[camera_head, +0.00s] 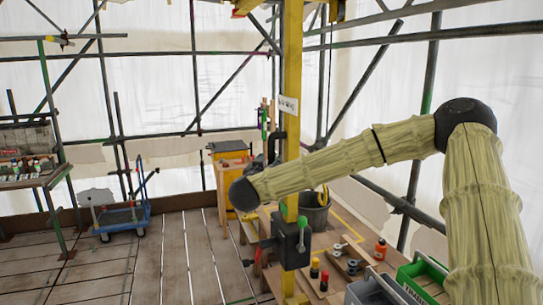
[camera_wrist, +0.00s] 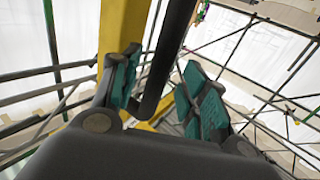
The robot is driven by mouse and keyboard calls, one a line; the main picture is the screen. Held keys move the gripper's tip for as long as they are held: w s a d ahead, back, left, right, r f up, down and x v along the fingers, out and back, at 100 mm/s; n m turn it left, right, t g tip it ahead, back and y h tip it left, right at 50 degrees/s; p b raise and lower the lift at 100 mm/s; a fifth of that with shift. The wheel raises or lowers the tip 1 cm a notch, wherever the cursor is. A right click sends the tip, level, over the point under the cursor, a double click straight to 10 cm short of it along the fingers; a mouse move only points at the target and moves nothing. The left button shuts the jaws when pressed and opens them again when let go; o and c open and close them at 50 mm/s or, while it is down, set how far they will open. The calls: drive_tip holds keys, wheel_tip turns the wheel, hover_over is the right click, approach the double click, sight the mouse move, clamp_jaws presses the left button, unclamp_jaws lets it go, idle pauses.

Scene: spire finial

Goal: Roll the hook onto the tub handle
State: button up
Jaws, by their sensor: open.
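My gripper (camera_wrist: 160,66) is open in the wrist view, its teal pads on either side of a dark curved bar (camera_wrist: 168,55). I cannot tell whether either pad touches it. In the head view a dark bar (camera_head: 279,140) stands out from the yellow post (camera_head: 291,90), beside the dark end of my arm. A dark grey tub (camera_head: 315,216) stands behind the post on the wooden bench, partly hidden by the post and my arm. A yellow loop, perhaps its handle, shows at its top. I cannot make out the hook clearly in either view.
A black box with a green-knobbed lever (camera_head: 292,242) is fixed to the post. The bench (camera_head: 322,240) holds shackles, small bottles and an orange-red bottle (camera_head: 380,249). Grey and green crates (camera_head: 424,276) stand at lower right. A blue trolley (camera_head: 122,216) stands left on open plank floor.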

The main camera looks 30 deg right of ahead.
sight(270, 162)
drive_tip(key=shift+p+x, duration=0.65)
drive_tip(key=shift+x, duration=1.25)
clamp_jaws()
